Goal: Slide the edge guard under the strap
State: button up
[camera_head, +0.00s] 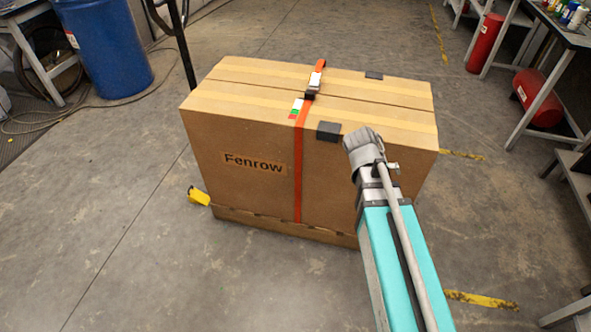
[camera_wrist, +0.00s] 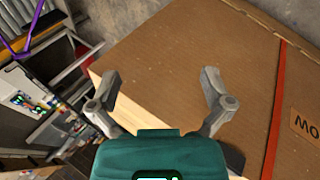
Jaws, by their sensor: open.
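A large cardboard box (camera_head: 240,165) marked "Fenrow" stands on the floor. An orange-red strap (camera_head: 298,175) runs over its top and down its front, and also shows in the wrist view (camera_wrist: 276,110). A dark edge guard (camera_head: 329,131) sits on the front top edge, just right of the strap and apart from it. My gripper (camera_head: 362,142) is right of the front guard, by the box's front. In the wrist view my gripper (camera_wrist: 161,80) is open and empty; a dark patch shows by its right finger.
A buckle (camera_head: 314,84) sits on the strap on top. A yellow object (camera_head: 198,196) is by the box's lower left corner. A blue drum (camera_head: 105,45) stands back left; a bench and red cylinders (camera_head: 538,98) stand right.

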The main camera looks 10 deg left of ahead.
jog(key=w+a+f+n+t+h+b, duration=0.2)
jog(key=w+a+f+t+h+b, duration=0.15)
jog(key=a+b, duration=0.3)
jog(key=n+t+b, duration=0.7)
jog(key=t+b, duration=0.2)
jog(key=b, duration=0.4)
send_near(323, 136)
jog(key=v, duration=0.5)
jog(key=shift+d, duration=0.1)
jog(key=shift+x, duration=6.85)
jog(key=shift+f, duration=0.1)
